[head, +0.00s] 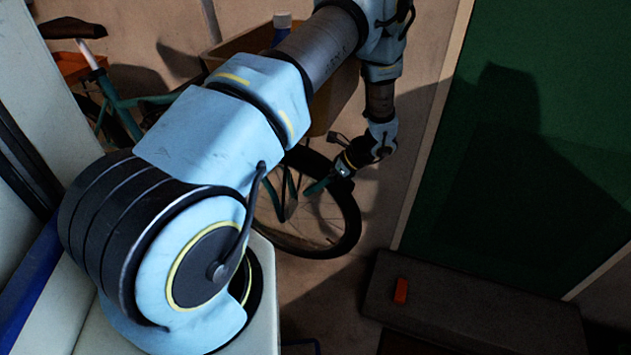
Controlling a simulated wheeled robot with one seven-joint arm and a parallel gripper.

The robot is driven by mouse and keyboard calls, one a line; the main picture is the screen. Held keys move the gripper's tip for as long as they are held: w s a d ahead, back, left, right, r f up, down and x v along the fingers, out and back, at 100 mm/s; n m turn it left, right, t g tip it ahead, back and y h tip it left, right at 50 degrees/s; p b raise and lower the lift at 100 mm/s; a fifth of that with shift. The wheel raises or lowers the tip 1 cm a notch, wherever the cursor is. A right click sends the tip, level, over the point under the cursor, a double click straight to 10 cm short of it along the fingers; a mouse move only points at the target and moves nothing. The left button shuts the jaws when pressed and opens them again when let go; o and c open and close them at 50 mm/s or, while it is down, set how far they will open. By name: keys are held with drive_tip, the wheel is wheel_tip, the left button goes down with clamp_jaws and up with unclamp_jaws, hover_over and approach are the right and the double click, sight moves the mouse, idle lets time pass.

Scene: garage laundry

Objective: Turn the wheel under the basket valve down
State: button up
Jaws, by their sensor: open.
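A bicycle wheel (351,229) with a dark tyre and thin spokes stands upright in the middle of the head view. A tan box-like basket (337,97) is above it, partly hidden behind my arm. The bicycle's green frame (126,118) shows to the left. My gripper (341,172) is open, at the upper part of the wheel and below the basket. The jaws are small and dark here, and I cannot tell whether they touch the wheel. No valve can be made out on the rim. My arm hides the wheel's left side.
A bottle with a white cap (282,20) stands in the basket. The bicycle's saddle (72,28) is at the upper left.

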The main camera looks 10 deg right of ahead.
clamp_jaws()
idle(0.6)
